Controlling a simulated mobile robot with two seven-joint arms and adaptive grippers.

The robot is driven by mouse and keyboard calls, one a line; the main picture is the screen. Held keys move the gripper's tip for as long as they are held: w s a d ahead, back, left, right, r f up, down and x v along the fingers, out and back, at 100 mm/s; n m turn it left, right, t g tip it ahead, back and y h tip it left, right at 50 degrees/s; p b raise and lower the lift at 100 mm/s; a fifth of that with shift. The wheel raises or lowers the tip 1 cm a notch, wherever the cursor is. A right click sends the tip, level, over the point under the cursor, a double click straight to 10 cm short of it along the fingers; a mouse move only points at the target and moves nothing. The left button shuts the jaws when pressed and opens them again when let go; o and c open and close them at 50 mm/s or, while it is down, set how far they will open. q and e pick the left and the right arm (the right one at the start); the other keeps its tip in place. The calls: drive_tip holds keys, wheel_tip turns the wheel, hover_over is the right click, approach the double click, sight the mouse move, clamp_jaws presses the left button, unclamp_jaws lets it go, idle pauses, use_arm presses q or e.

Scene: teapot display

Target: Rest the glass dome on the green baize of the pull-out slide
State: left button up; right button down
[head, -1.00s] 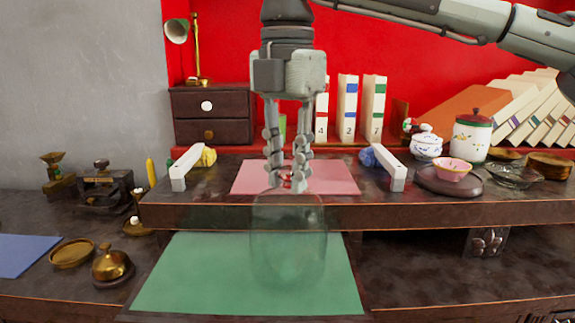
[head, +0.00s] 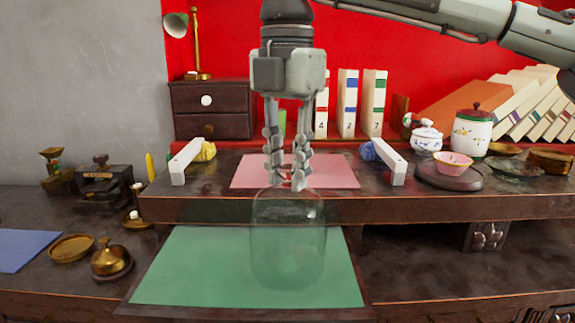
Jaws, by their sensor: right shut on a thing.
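The clear glass dome (head: 288,245) hangs upright below my right gripper (head: 288,181). My right gripper is shut on the top of the dome, where its knob is mostly hidden by the fingers. The dome shows in front of the raised shelf's edge and over the green baize (head: 190,275) of the pull-out slide (head: 135,310). Its lower rim lies within the baize in the picture. I cannot tell whether the rim touches the baize. My left gripper is not in view.
A pink mat (head: 250,172) lies on the raised shelf (head: 400,208), between two white blocks (head: 186,160) (head: 390,160). A brass bell (head: 110,260) and brass dish (head: 71,248) stand left of the slide. A pink bowl (head: 453,165) stands on a dark round stand at right.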

drive_tip(key=shift+f+b, duration=0.3)
drive_tip(key=shift+f, duration=0.15)
drive_tip(key=c, duration=1.2)
unclamp_jaws()
drive_tip(key=o, duration=0.4)
drive_tip(key=shift+o, duration=0.2)
drive_tip(key=shift+r, duration=0.1)
drive_tip(key=shift+r+p, duration=2.25)
drive_tip(key=shift+r, duration=0.75)
drive_tip(key=shift+f, duration=0.1)
